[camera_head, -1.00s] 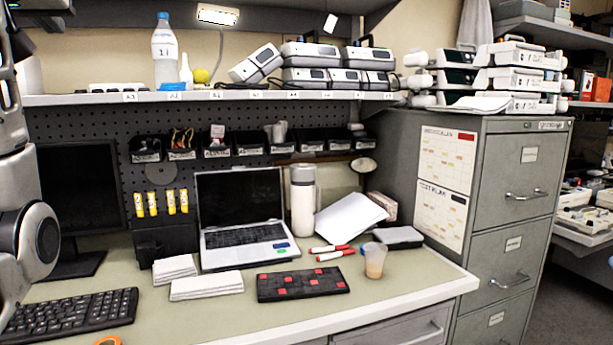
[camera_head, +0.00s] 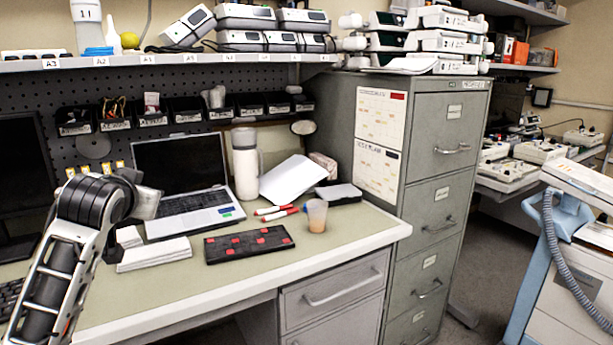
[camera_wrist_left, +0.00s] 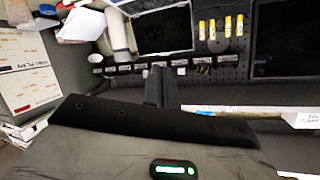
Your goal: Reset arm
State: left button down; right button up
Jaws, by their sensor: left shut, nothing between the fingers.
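My left arm (camera_head: 85,235) rises from the lower left of the head view, in front of the desk's left part. Its far end is near the laptop's left side, and I cannot make out fingertips there. In the left wrist view my left gripper (camera_wrist_left: 155,86) is a dark narrow shape, shut and empty, pointing toward the bins and laptop, which appear upside down. My right gripper is in neither view.
The desk holds a laptop (camera_head: 190,208), white bottle (camera_head: 246,168), black-and-red board (camera_head: 248,243), cup (camera_head: 316,214) and folded white cloths (camera_head: 155,254). A shelf (camera_head: 170,60) with pumps hangs above. A filing cabinet (camera_head: 432,185) stands right; floor beyond it is open.

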pick_arm(q)
jog(key=s+d+f+m+g+h, duration=0.1)
jog(key=s+d+f, duration=0.2)
jog(key=f, duration=0.5)
jog(key=s+d+f+m+h, duration=0.1)
jog(key=s+d+f+h, duration=0.15)
jog(key=f, duration=0.55)
jog(key=s+d+f+g+h, duration=0.1)
jog(key=s+d+f, duration=0.25)
jog(key=f, duration=0.45)
jog(key=s+d+f+h, duration=0.1)
jog(key=s+d+f, duration=0.2)
jog(key=s+f, duration=0.2)
jog(key=s+d+f+g, duration=0.1)
jog(key=s+d+f, duration=0.2)
jog(key=s, duration=0.7)
jog(key=s+d+f+h, duration=0.1)
jog(key=s+d+f, duration=0.2)
jog(key=s+f, duration=0.4)
jog(key=shift+s+h, duration=0.2)
jog(key=shift+h, duration=0.15)
